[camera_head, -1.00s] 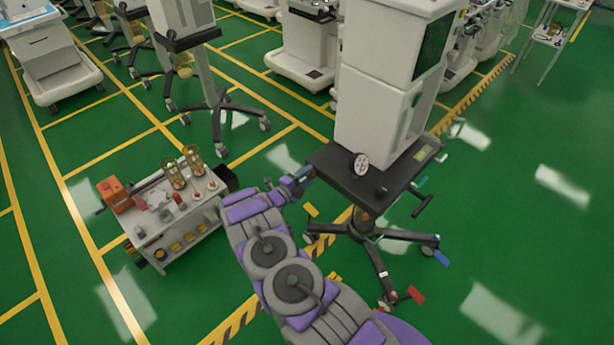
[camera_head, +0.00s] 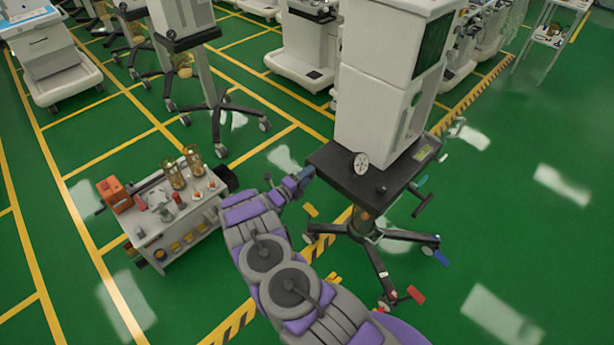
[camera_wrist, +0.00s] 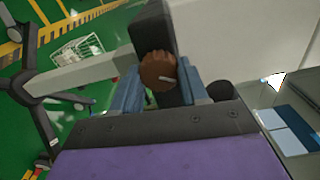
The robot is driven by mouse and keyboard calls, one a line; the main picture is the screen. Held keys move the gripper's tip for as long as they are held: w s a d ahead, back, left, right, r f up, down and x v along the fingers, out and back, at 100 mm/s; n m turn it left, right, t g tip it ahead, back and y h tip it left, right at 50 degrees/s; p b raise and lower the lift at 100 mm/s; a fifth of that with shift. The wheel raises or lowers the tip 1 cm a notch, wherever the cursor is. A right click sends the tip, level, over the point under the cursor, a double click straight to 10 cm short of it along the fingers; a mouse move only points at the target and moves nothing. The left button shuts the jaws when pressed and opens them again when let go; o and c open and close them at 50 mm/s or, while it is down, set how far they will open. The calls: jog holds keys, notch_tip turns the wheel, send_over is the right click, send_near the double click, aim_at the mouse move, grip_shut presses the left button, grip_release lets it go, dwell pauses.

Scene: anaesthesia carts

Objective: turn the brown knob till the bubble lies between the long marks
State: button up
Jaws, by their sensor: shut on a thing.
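The brown knob (camera_wrist: 158,70) is ribbed and round, with a pale line on its face, at the side of a dark shelf edge in the wrist view. My gripper (camera_wrist: 161,86) has its blue fingers on either side of the knob and is shut on it. In the head view my gripper (camera_head: 305,175) is at the left edge of the dark cart shelf (camera_head: 330,158), and the knob is too small to tell there. A yellow-green piece (camera_head: 424,153) lies at the shelf's right side. I cannot make out a bubble or long marks in either view.
A tall white cabinet (camera_head: 375,110) stands on the shelf, with a round white dial (camera_head: 361,163) before it. The wheeled base (camera_head: 365,230) spreads its legs below. A low trolley (camera_head: 150,240) with loose items stands left. Green floor at right is largely clear.

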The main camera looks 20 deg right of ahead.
jog(key=shift+s+f, duration=0.2)
jog(key=shift+f, duration=0.1)
jog(key=o, duration=0.8)
jog(key=shift+o, duration=1.3)
jog(key=shift+w+a+r, duration=0.15)
jog(key=p+v, duration=0.1)
jog(key=v, duration=1.6)
jog(key=shift+a+p, duration=0.2)
jog(key=shift+p, duration=0.15)
